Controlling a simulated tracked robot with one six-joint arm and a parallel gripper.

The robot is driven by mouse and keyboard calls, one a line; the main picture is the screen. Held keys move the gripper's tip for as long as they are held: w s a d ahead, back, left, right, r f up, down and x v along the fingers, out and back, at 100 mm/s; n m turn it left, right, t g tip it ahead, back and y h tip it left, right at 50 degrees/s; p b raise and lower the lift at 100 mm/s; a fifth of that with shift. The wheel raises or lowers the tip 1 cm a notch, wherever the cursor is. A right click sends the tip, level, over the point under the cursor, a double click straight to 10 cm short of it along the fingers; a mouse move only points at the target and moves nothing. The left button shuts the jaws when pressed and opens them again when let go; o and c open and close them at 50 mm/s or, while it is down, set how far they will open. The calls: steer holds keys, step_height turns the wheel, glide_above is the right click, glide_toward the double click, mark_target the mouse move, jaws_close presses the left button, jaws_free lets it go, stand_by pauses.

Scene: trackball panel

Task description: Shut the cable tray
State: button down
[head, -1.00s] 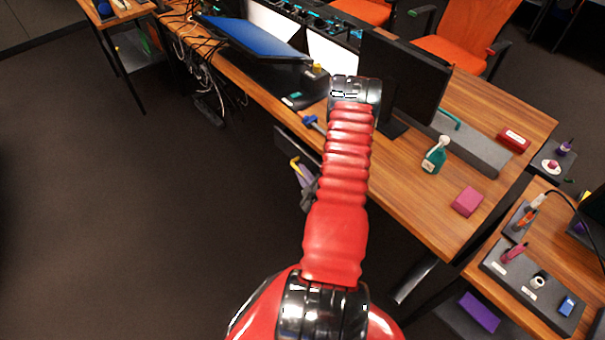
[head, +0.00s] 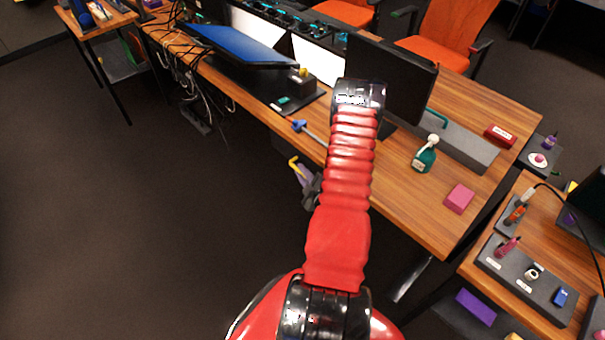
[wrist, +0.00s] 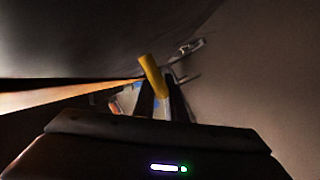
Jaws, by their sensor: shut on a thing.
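A dark panel (head: 284,144), which looks like the cable tray's flap, shows faintly under the front edge of the wooden desk in the head view, mostly lost in shadow. A yellow bar (head: 294,162) sticks out just below it. In the wrist view, the yellow bar (wrist: 152,73) stands tilted at the tips of my gripper's dark fingers. My gripper (head: 305,178) is below the desk edge, partly hidden by my arm, and is shut on the yellow bar. I cannot tell how the bar joins the tray.
The desk (head: 410,200) carries a monitor (head: 390,80), a green spray bottle (head: 425,155) and a pink block (head: 459,198). Loose cables (head: 195,110) hang under it at the left. A second desk (head: 520,290) stands at the right. The floor at the left is clear.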

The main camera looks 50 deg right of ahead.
steer(key=shift+s+d+f, duration=0.1)
steer(key=shift+d, duration=0.1)
steer(key=c, duration=2.1)
jaws_free()
steer(key=shift+o, duration=1.4)
steer(key=v, duration=1.3)
steer(key=shift+s+a, duration=0.3)
